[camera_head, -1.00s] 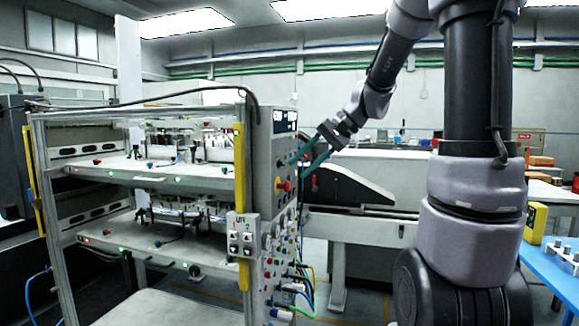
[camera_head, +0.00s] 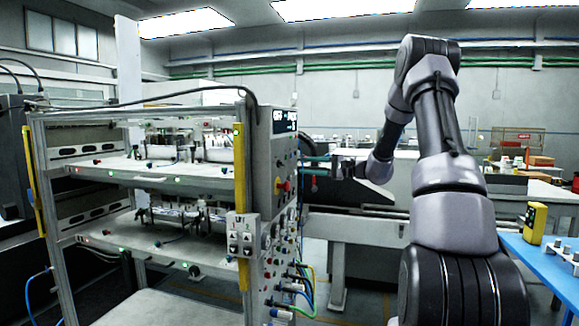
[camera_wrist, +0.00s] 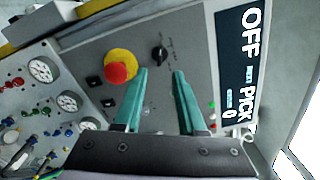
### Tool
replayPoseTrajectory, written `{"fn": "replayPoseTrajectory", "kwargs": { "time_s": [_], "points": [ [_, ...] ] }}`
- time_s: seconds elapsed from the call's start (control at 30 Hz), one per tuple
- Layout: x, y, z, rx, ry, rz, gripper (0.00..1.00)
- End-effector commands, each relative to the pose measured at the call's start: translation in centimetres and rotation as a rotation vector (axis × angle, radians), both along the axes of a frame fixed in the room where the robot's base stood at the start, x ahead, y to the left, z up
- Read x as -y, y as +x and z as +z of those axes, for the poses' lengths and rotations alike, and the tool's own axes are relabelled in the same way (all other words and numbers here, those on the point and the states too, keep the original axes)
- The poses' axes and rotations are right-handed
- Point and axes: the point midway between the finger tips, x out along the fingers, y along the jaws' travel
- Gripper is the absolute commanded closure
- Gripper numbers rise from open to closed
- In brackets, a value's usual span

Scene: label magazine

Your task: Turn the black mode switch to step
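The black mode switch (camera_wrist: 159,53) is a small round knob on the grey panel in the wrist view. Small markings beside it are too small to read. My gripper (camera_wrist: 161,72) has two teal fingers, spread apart with nothing between them. The knob lies just beyond the fingertips, roughly between their lines; I see no contact. In the head view my gripper (camera_head: 306,160) is level at the right side of the machine, close to its panel. The display (camera_wrist: 239,65) reads "OFF", "PICK" and "0".
A red emergency button on a yellow base (camera_wrist: 120,68) sits left of the knob, close to the left finger. Dials (camera_wrist: 43,69) and small coloured buttons lie farther left. Cables (camera_head: 303,285) hang low on the panel. A blue table (camera_head: 545,262) stands at the right.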

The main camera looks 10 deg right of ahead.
Motion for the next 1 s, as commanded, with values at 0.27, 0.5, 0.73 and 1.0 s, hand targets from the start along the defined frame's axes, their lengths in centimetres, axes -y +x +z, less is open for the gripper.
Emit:
{"fn": "replayPoseTrajectory", "kwargs": {
  "time_s": [0.27,0.5,0.73,1.0],
  "points": [
    [-4.4,2.4,0.0,-0.001,-0.001,0.003,0.6],
    [-5.8,3.3,0.0,-0.001,-0.001,0.002,0.6],
    [-5.9,3.3,0.0,-0.001,-0.002,0.001,0.6],
    [-5.9,3.3,0.0,-0.001,-0.002,0.001,1.0]
  ]
}}
